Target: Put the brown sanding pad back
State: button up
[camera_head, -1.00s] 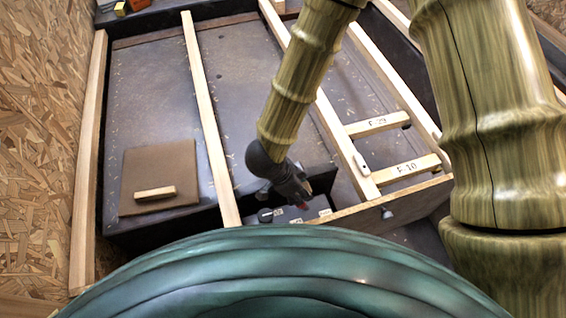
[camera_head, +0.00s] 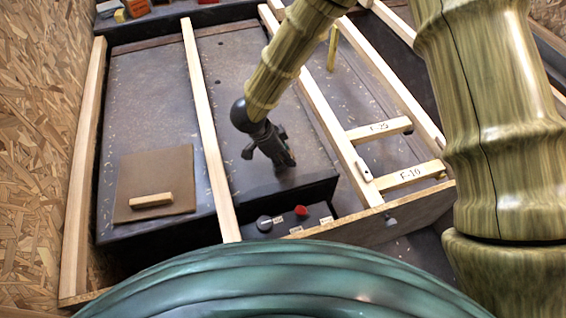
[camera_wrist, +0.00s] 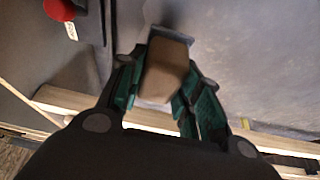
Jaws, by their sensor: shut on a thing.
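My gripper (camera_head: 284,162) is over the dark panel between two long wooden strips, in the middle of the head view. In the wrist view its fingers (camera_wrist: 168,95) are shut on a brown block, the brown sanding pad (camera_wrist: 165,72), with a dark grey edge just beyond it. In the head view the pad is hidden by the dark fingers. A row of small coloured blocks (camera_head: 137,8), orange and red among them, stands at the far left top of the head view, partly cut off.
A brown square board (camera_head: 130,185) with a wooden handle lies on the left panel. Wooden strips (camera_head: 207,130) run lengthwise. A chipboard wall (camera_head: 45,110) bounds the left.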

jog(key=shift+f+b, duration=0.8)
jog(key=shift+f, duration=1)
jog(key=shift+f, duration=0.1)
jog(key=o, duration=1)
jog(key=p+v, duration=0.4)
jog(key=v, duration=0.8)
